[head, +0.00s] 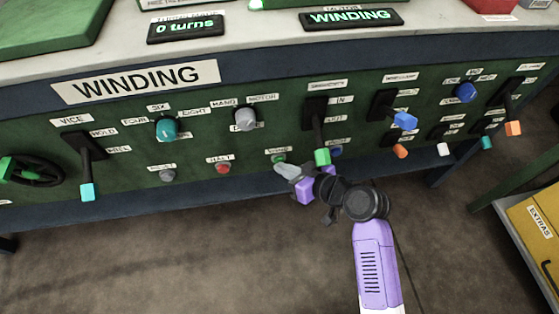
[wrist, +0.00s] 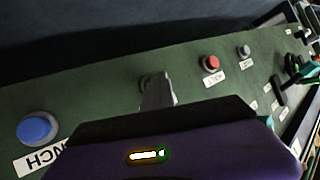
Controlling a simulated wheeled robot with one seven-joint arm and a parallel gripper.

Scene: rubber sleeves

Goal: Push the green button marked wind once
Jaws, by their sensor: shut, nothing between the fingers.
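The green button (head: 278,158) sits on the green front panel below a small label that seems to read WIND. In the head view only its upper part shows above my gripper (head: 281,169). My gripper is shut and empty, its tips at the button's lower edge in the picture. I cannot tell whether they touch it. In the wrist view the shut fingers (wrist: 155,88) point at the panel and hide the button; only a dark rim shows beside the tips. A display (head: 185,28) reads "0 turns" and another (head: 350,17) reads "WINDING".
A red button (head: 222,168) and a grey button (head: 167,175) lie left of the green one. A blue button (wrist: 39,128) lies on its other side. A lever with a green handle (head: 322,157) hangs close to my gripper. A yellow box (head: 535,225) stands at right.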

